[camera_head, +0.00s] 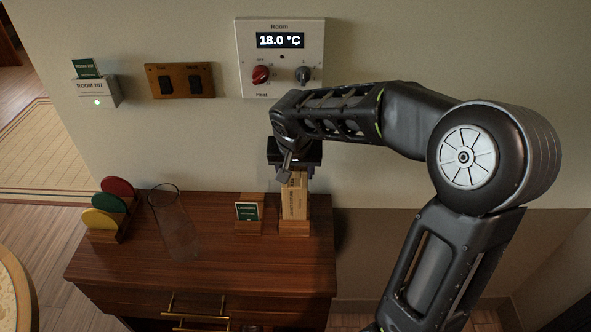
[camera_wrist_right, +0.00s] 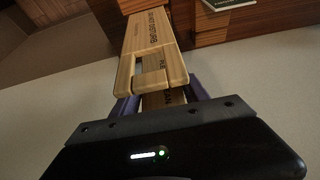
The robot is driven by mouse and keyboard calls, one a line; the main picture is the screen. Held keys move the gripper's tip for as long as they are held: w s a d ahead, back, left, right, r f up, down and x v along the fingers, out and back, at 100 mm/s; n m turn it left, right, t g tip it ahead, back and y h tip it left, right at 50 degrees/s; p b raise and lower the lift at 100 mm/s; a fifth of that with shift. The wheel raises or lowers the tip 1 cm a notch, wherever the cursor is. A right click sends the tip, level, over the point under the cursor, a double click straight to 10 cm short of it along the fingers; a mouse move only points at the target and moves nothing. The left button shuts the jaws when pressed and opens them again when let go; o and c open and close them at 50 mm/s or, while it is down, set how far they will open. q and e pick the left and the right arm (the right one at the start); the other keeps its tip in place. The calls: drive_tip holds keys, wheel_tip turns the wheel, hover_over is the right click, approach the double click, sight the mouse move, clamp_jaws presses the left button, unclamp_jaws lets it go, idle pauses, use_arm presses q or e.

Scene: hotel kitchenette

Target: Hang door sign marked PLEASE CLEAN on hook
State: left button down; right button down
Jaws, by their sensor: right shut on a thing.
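Pale wooden door signs (camera_head: 294,200) stand upright in a wooden block (camera_head: 295,230) at the right end of the dresser. My right gripper (camera_head: 291,163) is above them, pointing down, its jaws at their upper end. In the right wrist view, one sign (camera_wrist_right: 150,45) with a cut-out shows in front, and another wooden piece shows behind it between the fingers (camera_wrist_right: 160,100). I cannot make out a hook. My left gripper is out of view.
A clear glass vase (camera_head: 174,222) and a rack of coloured discs (camera_head: 110,208) stand on the dresser (camera_head: 215,250). A green card (camera_head: 247,211) stands beside the block. A thermostat (camera_head: 280,55), switch plate (camera_head: 180,81) and room card holder (camera_head: 95,90) are on the wall.

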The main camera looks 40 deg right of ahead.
drive_tip(key=shift+s+a+f, duration=0.1)
drive_tip(key=shift+s+f, duration=0.2)
drive_tip(key=shift+f, duration=0.2)
drive_tip(key=c, duration=1)
unclamp_jaws()
drive_tip(key=shift+o, duration=1.4)
drive_tip(key=shift+w, duration=0.25)
drive_tip(key=shift+o, duration=1.1)
drive_tip(key=shift+r, duration=0.15)
drive_tip(key=shift+r, duration=0.1)
drive_tip(key=v, duration=0.7)
drive_tip(key=shift+r+b, duration=0.25)
drive_tip(key=shift+b, duration=0.05)
drive_tip(key=shift+s, duration=0.1)
